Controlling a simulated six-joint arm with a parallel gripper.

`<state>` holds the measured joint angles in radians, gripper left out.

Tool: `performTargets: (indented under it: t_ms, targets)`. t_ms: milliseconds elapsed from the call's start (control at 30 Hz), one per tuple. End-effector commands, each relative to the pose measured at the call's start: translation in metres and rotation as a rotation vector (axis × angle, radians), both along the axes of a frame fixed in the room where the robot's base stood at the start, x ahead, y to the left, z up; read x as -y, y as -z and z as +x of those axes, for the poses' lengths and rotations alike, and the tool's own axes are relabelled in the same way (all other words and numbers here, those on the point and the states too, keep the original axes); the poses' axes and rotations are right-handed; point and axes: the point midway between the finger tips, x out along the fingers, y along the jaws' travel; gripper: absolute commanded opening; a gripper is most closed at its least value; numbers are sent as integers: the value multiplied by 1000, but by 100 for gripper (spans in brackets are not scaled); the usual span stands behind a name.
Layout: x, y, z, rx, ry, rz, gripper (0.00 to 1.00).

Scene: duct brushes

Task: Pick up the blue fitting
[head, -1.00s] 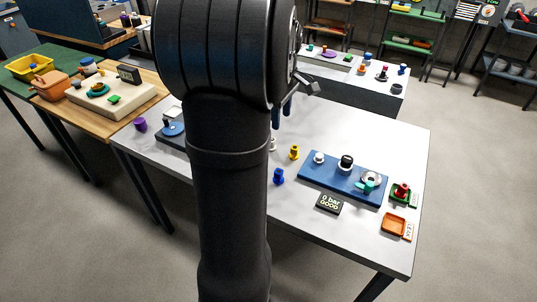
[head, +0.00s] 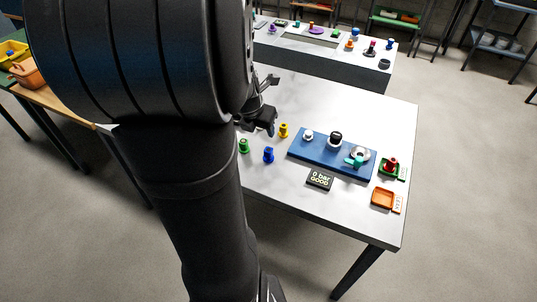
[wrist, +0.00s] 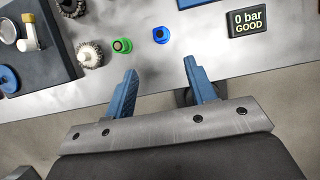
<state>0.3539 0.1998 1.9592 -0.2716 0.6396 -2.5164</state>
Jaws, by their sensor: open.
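The blue fitting (head: 268,155) stands on the white table, left of the blue board. In the wrist view it is a small round blue piece (wrist: 161,35) seen from above, with a dark centre. My gripper (wrist: 161,69) is open and empty. Its two blue fingers lie on the near side of the fitting, which lines up with the gap between them but is not between the fingertips. In the head view my gripper (head: 265,124) is partly hidden behind my arm, beyond the fitting in the picture.
A green fitting (wrist: 122,45) stands close left of the blue one. A yellow fitting (head: 284,130), the blue board (head: 318,158) with parts and a "0 bar GOOD" display (head: 320,179) are nearby. Round brushes (wrist: 90,54) and a dark block (wrist: 45,55) lie left in the wrist view.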

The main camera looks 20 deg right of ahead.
Motion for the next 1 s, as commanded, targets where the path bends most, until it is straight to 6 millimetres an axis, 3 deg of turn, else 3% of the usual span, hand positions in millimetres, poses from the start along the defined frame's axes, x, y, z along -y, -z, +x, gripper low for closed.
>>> performTargets:
  t_ms: [633,1000]
  targets:
    - [26,92,25,-5,-4,0,51]
    - [32,115,33,-3,-3,0,51]
